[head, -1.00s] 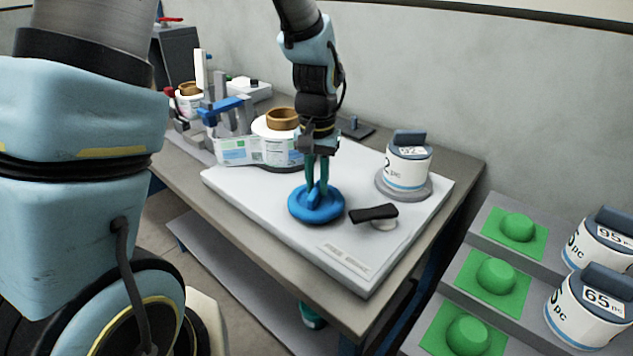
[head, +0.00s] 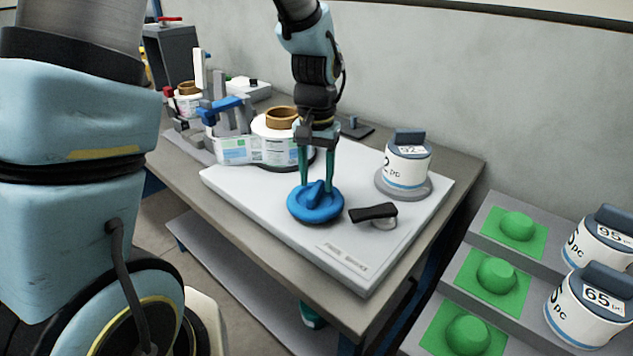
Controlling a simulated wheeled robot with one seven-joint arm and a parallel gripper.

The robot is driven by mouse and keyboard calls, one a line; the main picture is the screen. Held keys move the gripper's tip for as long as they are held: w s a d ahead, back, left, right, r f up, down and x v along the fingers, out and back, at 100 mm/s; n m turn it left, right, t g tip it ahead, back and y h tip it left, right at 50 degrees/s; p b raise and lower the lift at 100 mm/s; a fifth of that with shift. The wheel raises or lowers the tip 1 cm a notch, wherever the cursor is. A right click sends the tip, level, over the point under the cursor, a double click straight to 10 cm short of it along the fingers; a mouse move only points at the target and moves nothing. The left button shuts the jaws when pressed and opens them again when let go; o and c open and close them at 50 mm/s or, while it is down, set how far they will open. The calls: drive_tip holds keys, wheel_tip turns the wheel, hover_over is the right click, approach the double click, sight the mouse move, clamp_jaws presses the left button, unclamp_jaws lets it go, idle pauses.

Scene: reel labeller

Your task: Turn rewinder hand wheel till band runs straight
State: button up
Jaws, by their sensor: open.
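The blue round hand wheel (head: 313,209) lies flat at the front of the white machine base (head: 262,203), with a raised blue bar across its top. My gripper (head: 317,186) points down over the wheel. Its two green fingers are open, one on each side of the raised bar with a gap between. The label band (head: 240,150) runs along the front of the white rewinder roll (head: 275,150), which has a brown core (head: 282,117). Part of the roll is behind my gripper. I cannot tell whether the band runs straight.
A black-handled lever (head: 373,212) sits just right of the wheel. A white canister marked 92 (head: 408,160) stands on a grey disc behind it. Green pads with domes (head: 496,275) and more canisters (head: 588,305) stand on the steps at right.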

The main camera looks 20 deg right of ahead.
sight(317, 186)
wheel_tip(317, 186, up, 10)
drive_tip(key=b, duration=0.1)
drive_tip(key=shift+f, duration=0.2)
idle(0.4)
